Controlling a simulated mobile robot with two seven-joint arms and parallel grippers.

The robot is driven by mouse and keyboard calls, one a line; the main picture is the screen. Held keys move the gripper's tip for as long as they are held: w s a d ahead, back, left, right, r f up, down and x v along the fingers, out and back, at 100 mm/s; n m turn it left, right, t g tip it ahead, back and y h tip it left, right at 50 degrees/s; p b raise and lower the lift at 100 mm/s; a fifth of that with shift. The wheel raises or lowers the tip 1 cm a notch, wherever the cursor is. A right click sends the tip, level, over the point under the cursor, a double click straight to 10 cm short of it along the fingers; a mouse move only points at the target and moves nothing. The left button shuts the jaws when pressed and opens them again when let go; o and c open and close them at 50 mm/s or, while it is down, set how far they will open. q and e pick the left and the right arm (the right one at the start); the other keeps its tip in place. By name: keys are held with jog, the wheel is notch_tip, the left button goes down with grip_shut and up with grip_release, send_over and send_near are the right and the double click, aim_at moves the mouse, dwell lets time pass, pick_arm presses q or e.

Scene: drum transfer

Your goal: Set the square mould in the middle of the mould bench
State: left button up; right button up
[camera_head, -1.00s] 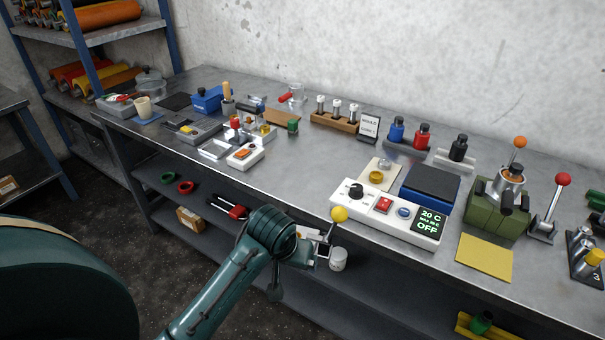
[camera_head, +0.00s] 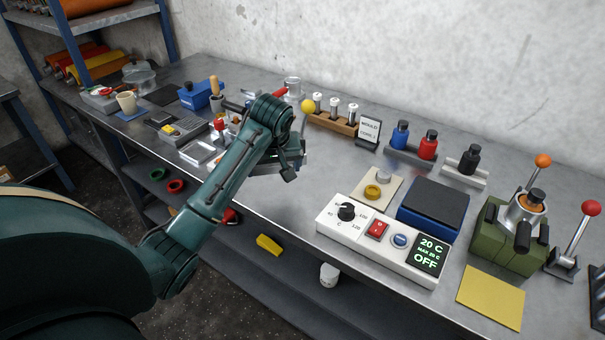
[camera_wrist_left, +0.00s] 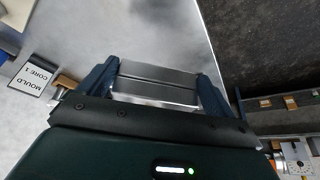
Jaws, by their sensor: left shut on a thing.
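My left gripper (camera_wrist_left: 158,88) is shut on a silver metal block with a seam across it, which I take to be the square mould (camera_wrist_left: 158,74). It lies between the two blue fingers in the left wrist view. In the head view my left arm crosses the middle of the steel bench (camera_head: 310,205), and my left gripper (camera_head: 290,163) is mostly hidden by its own wrist. The block is largely hidden there too, and I cannot tell its height above the bench. My right gripper is not in view.
A white control box (camera_head: 380,238) reading OFF, a blue-based plate (camera_head: 433,205) and a green press (camera_head: 512,235) stand to the right. A sign (camera_head: 368,131) and bottles stand behind. A yellow ball (camera_head: 308,105) shows beyond my wrist. Small items crowd the left.

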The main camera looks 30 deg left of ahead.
pick_arm(q)
jog(key=shift+w, duration=0.35)
send_over(277, 201)
jog(key=s, duration=0.1)
jog(key=f, duration=0.4)
jog(key=shift+d+f, duration=0.35)
jog(key=shift+d, duration=0.05)
jog(key=shift+w+f+p, duration=0.1)
jog(key=shift+f+p, duration=0.2)
jog(key=shift+f, duration=2.15)
jog(key=o, duration=1.4)
jog(key=shift+f, duration=0.2)
jog(key=v, duration=1.2)
